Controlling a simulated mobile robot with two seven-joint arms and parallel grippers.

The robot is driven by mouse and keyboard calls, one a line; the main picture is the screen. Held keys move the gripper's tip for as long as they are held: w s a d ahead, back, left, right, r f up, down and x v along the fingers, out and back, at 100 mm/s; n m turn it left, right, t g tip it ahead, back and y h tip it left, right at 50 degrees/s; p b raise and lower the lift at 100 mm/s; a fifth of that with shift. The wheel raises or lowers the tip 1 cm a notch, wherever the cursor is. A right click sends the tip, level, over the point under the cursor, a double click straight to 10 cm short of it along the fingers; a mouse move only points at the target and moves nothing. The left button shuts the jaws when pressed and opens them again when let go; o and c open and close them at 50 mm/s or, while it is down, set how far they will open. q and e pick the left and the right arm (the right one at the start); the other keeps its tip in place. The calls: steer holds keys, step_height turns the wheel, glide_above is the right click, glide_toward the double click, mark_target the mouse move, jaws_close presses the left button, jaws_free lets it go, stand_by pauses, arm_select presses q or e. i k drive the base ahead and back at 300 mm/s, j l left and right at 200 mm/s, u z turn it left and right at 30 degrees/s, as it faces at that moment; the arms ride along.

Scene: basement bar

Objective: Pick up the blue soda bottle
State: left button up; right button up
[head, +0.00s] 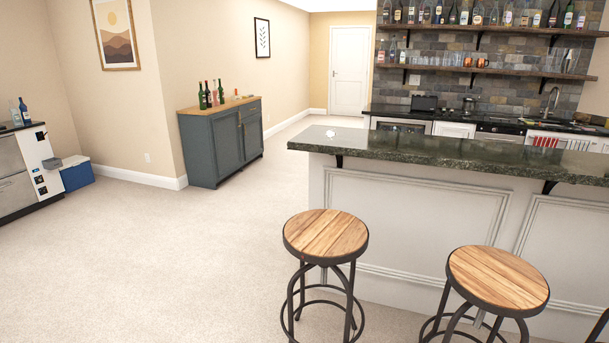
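A small dark blue bottle (25,111) stands upright at the far left, on the black top of a white and grey unit (40,158). It is far off, and I cannot read a label to tell whether it is the soda bottle. A paler, clear-looking bottle (14,114) stands just left of it. Neither of my grippers is in the head view.
A granite-topped bar (450,160) fills the right, with wooden stools (326,234) (497,279) before it. A blue-grey cabinet (215,150) with several bottles stands mid-left. A blue cooler (77,174) sits beside the left unit. Carpet (170,260) is clear at left and centre.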

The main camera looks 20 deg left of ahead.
mark_target(25, 113)
steer(key=i+j+u, duration=0.25)
steer(key=j, duration=0.15)
steer(key=i+j+u, duration=0.1)
steer(key=j+u, duration=0.15)
steer(key=j, duration=0.2)
steer(key=i+j+u, duration=0.25)
steer(key=j+u, duration=0.2)
steer(key=i+j+u, duration=0.25)
steer(key=u, duration=0.2)
steer(key=i+j+u, duration=0.25)
steer(key=i+u, duration=0.15)
steer(key=i, duration=0.15)
steer(key=i+u, duration=0.35)
steer(key=i, duration=0.2)
steer(key=i+j, duration=0.1)
steer(key=i, duration=5.45)
steer(key=i+j, duration=0.1)
steer(key=i, duration=0.3)
steer(key=i+j+z, duration=0.15)
steer(key=i, duration=0.2)
steer(key=i+j, duration=0.1)
steer(key=i, duration=0.3)
steer(key=l+z, duration=0.05)
